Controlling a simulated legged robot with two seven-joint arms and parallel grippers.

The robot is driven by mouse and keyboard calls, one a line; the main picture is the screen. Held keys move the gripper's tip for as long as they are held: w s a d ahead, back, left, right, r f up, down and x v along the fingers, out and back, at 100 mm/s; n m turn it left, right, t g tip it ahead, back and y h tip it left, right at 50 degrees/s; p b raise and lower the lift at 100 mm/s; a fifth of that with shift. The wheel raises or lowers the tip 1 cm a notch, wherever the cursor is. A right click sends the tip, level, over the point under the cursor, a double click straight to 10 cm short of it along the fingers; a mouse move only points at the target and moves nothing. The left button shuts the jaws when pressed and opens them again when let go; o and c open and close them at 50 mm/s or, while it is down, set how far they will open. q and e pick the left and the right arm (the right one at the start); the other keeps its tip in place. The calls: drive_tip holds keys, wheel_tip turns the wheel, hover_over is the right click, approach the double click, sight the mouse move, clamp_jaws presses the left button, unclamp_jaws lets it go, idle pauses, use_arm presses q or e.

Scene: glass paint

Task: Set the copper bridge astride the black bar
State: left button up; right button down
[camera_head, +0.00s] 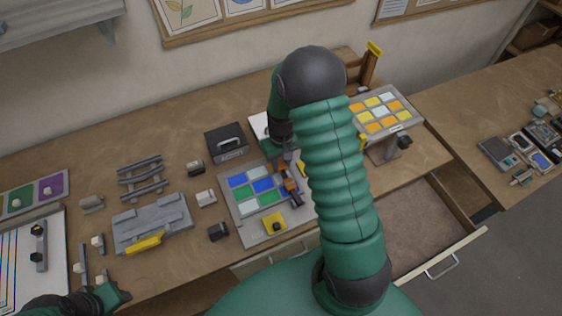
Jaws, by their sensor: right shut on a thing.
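My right gripper (285,176) reaches down over the grey panel with coloured glass squares and is shut on the copper bridge (286,170), a small orange-brown piece, partly hidden by the gripper. The black bar (293,196) is a short dark piece at the panel's right side, directly under the copper piece. I cannot tell whether the bridge touches or straddles it. My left gripper (118,294) is at the bottom left near the table's front edge, far from both; its fingers are too unclear to read.
The grey panel (232,212) carries blue, green and white squares and a yellow block (275,223). A black box (227,142) stands behind it. A tilted stand (402,117) with orange and yellow squares is at right. An open drawer (425,220) is below. Grey racks and small blocks lie left.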

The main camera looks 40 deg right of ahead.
drive_tip(key=shift+f, duration=0.1)
drive_tip(key=shift+f+b, duration=0.7)
drive_tip(key=shift+f, duration=0.15)
drive_tip(key=c, duration=1)
unclamp_jaws()
drive_tip(key=shift+r, duration=0.1)
drive_tip(key=shift+r+p, duration=3.1)
drive_tip(key=shift+r, duration=0.45)
